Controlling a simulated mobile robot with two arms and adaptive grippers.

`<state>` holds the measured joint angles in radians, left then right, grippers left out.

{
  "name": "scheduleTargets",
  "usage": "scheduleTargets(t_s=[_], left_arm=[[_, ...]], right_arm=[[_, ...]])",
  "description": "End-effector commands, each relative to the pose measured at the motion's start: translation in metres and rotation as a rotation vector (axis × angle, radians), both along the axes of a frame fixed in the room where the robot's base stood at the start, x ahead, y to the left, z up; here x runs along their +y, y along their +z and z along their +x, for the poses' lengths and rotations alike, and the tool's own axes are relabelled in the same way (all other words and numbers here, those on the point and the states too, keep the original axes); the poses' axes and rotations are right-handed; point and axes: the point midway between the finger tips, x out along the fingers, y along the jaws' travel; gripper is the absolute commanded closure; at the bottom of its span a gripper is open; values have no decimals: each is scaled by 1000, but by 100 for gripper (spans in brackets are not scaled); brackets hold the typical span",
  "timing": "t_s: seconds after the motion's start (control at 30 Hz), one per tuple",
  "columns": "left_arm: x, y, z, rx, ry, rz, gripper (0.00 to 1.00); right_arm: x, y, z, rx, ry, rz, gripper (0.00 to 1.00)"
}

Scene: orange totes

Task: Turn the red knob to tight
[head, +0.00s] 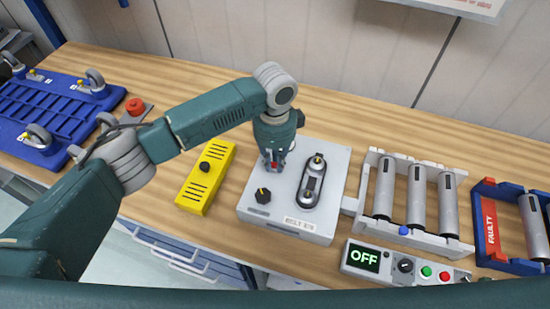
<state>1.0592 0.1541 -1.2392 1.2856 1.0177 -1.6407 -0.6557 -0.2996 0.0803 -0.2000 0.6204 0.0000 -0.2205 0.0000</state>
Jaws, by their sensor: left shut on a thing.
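The red knob (274,165) is on the upper left of a light grey box (328,228) on the wooden bench. Only a small red part of it shows between the fingers. My left gripper (274,163) points down over the box and is shut on the red knob. Most of the knob is hidden by the gripper, so its setting cannot be read. A black knob with a yellow mark (263,195) sits in front of it on the same box. To its right is a black belt loop (311,182) around two pulleys. My right gripper is not in view.
A yellow slotted box (196,195) lies left of the grey box. A roller rack (418,233) adjoins it on the right, with a control panel (349,268) reading OFF in front. A tray marked FAULTY (490,222) is far right; a blue wheeled frame (62,127) is left.

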Motion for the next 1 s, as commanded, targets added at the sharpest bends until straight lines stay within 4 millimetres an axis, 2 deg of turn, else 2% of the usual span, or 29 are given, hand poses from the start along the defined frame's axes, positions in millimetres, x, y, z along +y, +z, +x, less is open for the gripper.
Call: scheduleTargets(t_s=[0.4, 0.97, 1.0], left_arm=[[-1, 3, 2, -6, -192, -5, 100], [-1, 3, 2, -7, -221, -5, 100], [-1, 3, 2, -7, -221, -5, 78]], right_arm=[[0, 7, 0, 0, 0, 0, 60], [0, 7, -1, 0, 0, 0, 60], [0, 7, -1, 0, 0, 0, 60]])
